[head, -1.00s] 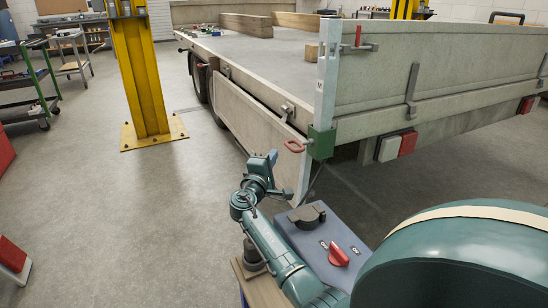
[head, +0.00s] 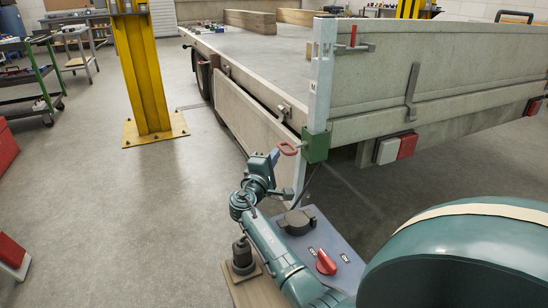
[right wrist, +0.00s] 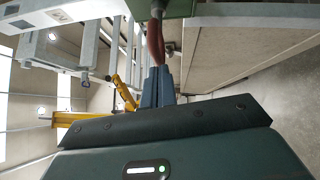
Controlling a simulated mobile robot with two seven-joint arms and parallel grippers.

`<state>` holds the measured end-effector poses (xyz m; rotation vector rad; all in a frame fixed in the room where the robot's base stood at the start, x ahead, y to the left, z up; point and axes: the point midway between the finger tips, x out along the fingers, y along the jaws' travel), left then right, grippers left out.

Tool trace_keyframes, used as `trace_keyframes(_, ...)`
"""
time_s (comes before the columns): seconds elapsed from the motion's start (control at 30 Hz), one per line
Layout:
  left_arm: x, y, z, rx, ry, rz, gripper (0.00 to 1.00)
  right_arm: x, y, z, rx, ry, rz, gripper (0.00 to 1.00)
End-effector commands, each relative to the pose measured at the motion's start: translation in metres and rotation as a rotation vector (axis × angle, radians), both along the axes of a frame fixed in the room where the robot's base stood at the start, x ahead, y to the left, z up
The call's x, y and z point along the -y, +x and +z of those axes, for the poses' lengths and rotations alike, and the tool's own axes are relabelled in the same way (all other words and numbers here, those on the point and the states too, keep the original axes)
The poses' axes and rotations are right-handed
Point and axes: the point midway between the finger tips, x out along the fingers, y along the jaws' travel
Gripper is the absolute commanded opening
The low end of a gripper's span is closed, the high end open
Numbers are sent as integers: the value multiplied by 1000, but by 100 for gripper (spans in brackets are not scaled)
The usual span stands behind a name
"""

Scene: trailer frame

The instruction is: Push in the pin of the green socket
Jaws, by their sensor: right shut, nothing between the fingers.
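The green socket (head: 316,147) sits at the trailer's near corner, at the foot of the pale corner post (head: 322,75). Its pin has a red loop handle (head: 288,148) that sticks out to the left, with a short bit of shaft between handle and socket. My right gripper (head: 275,156) is shut and empty, its tips close beside the loop's outer end. In the right wrist view, the shut blue fingers (right wrist: 157,86) point at the red handle (right wrist: 154,45), with the green socket (right wrist: 178,8) beyond. I cannot tell whether they touch. My left gripper is out of view.
The lowered side board (head: 262,135) hangs below and left of the socket. A yellow column (head: 142,70) stands at left. The floor between is clear.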

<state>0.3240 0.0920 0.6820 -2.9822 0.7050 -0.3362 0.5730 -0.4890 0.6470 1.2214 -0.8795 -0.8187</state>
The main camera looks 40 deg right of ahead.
Motion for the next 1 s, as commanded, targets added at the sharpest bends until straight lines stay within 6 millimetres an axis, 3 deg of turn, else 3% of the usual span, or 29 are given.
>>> trace_keyframes(0.17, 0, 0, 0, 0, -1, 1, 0, 5, -2, 0, -1, 0, -1, 0)
trace_keyframes(0.4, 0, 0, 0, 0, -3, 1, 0, 35, -11, 0, -1, -2, -1, 0)
trace_keyframes(1.0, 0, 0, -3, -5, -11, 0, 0, 39, -12, -2, 1, 0, -5, 0)
